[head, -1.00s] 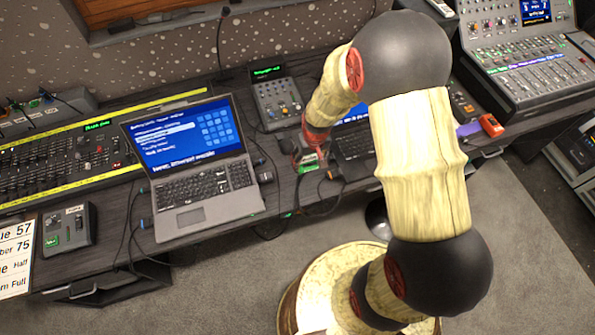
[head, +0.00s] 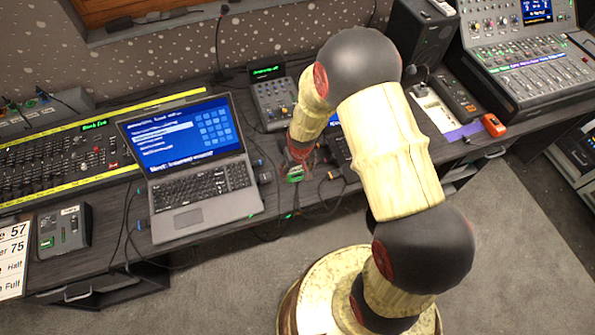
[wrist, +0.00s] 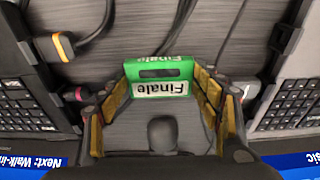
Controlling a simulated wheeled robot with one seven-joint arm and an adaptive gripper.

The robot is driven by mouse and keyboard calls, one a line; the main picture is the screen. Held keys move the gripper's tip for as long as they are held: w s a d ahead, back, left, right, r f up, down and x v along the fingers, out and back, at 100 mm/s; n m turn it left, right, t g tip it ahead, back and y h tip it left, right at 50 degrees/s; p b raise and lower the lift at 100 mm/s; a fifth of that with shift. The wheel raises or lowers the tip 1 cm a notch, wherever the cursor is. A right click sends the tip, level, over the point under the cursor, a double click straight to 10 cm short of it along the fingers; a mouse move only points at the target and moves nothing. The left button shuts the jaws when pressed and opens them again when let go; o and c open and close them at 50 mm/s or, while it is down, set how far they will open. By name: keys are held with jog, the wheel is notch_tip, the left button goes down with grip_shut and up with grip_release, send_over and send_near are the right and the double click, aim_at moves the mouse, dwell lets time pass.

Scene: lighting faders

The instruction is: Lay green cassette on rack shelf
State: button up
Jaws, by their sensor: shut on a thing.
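The green cassette (wrist: 160,72) carries a white label reading "Finale". My gripper (wrist: 160,95) is shut on it, with a finger at each side of the cassette in the wrist view. In the head view my gripper (head: 297,160) hangs just right of the left laptop, and a small bit of the green cassette (head: 295,178) shows below it. The cassette is over the dark desk; I cannot tell its exact height. No rack shelf can be made out for sure; a grey rack-like cabinet (head: 580,165) stands at the far right.
An open laptop (head: 200,170) stands left of my gripper, and a second one is partly hidden behind my arm. Cables (wrist: 92,35) lie on the desk close by. A small mixer (head: 272,97) stands behind. A speaker (head: 424,35) and a large console (head: 530,60) are at right.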

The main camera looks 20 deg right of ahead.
jog(key=shift+f, duration=0.15)
jog(key=o, duration=1.1)
jog(key=shift+o, duration=0.4)
